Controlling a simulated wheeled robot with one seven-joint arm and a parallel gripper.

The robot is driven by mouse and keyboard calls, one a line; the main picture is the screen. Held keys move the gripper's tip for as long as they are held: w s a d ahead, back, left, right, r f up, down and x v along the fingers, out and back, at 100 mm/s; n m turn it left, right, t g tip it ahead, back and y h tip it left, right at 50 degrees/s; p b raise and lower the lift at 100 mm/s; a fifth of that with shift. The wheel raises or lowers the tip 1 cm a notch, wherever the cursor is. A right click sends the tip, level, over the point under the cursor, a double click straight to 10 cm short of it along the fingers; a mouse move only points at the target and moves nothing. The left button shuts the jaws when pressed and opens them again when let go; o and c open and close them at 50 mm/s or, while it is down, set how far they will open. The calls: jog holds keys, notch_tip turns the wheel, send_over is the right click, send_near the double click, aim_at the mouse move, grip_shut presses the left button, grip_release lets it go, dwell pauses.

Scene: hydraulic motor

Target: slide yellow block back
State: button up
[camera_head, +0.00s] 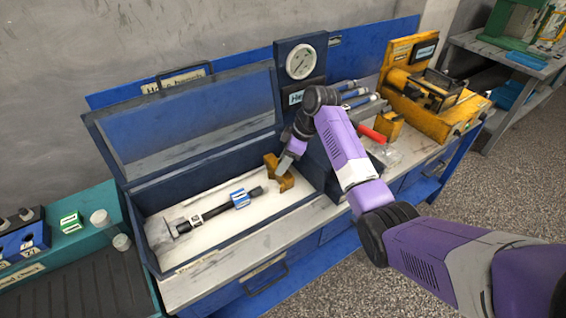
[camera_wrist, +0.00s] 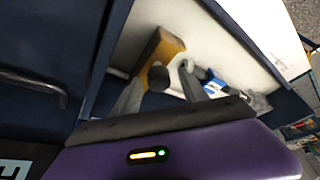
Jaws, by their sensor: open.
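The yellow block (camera_head: 279,184) stands on the white floor of the blue open box, near the box's right end. It also shows in the wrist view as a yellow-brown block (camera_wrist: 165,46), just beyond the fingers. My gripper (camera_head: 288,160) is inside the box, pointing down at the block and partly covering it. In the wrist view my gripper (camera_wrist: 158,90) is open, with one finger left and one right. A dark round part (camera_wrist: 158,78) shows between the fingers; I cannot tell what it belongs to. I cannot tell whether the fingers touch the block.
A dark rod with a blue label (camera_head: 240,198) lies in the box, left of the block. The box walls (camera_head: 225,237) surround both. A gauge panel (camera_head: 300,62) rises behind, and a yellow machine (camera_head: 430,100) stands to the right. Bare white floor lies at the back left.

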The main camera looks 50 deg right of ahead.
jog(key=v, duration=0.7)
jog(key=shift+b, duration=0.35)
